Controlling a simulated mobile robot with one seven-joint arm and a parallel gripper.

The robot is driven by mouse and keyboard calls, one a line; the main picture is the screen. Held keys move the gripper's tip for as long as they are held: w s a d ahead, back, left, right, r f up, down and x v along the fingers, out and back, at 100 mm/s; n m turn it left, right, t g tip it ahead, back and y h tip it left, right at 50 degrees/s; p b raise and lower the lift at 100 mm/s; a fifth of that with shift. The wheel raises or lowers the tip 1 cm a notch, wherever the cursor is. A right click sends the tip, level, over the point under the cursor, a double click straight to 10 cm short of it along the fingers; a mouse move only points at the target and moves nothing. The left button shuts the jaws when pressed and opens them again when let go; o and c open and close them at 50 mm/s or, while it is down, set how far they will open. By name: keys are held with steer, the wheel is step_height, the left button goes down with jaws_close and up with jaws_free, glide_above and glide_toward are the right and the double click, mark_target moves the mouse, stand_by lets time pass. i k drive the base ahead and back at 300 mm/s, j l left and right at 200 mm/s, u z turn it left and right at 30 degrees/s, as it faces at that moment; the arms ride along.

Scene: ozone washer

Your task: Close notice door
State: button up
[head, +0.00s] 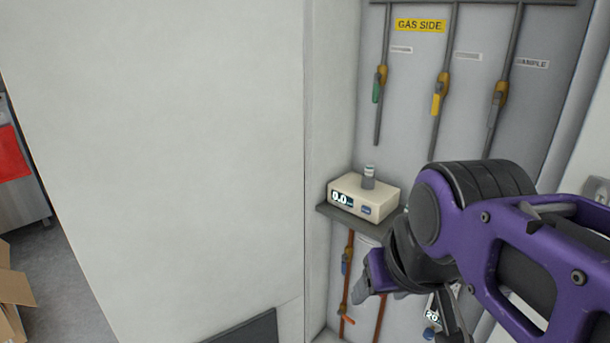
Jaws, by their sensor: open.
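A large plain white panel (170,150) fills the left and middle of the head view. No notice shows on it, and I cannot tell whether it is the notice door or a fixed cabinet side. Its right edge meets a narrow pale side face (333,130). My purple and black gripper (388,288) is at the lower right, pointing down and to the left. It is open and appears empty, apart from the white panel. My own wrist and arm partly hide its jaws.
Right of the panel is a recess with a yellow "GAS SIDE" label (420,26), several valved pipes, and a beige meter (362,196) on a grey shelf (352,222). A dark panel (246,328) sits at bottom centre. An open cardboard box (14,300) is at far left.

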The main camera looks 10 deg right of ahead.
mark_target(165, 139)
steer(key=j+z, duration=0.1)
steer(key=j, duration=0.35)
steer(key=k+j, duration=0.15)
steer(key=j, duration=0.3)
steer(key=j+z, duration=0.15)
steer(key=j, duration=0.3)
steer(key=k+j+z, duration=0.15)
steer(key=j, duration=0.25)
steer(key=k+j+z, duration=0.2)
steer(key=j, duration=0.2)
steer(key=k+j+z, duration=0.15)
steer(key=j, duration=0.25)
steer(key=k+j+z, duration=0.15)
steer(key=j, duration=0.2)
steer(key=k+j+z, duration=0.2)
steer(key=j, duration=0.2)
steer(key=k+j+z, duration=0.2)
steer(key=j, duration=0.15)
steer(key=j+z, duration=0.35)
steer(key=j, duration=0.5)
steer(key=j+z, duration=0.35)
steer(key=j, duration=0.5)
steer(key=i+j, duration=0.15)
steer(key=j, duration=0.25)
steer(key=i+j+z, duration=0.15)
steer(key=j, duration=0.25)
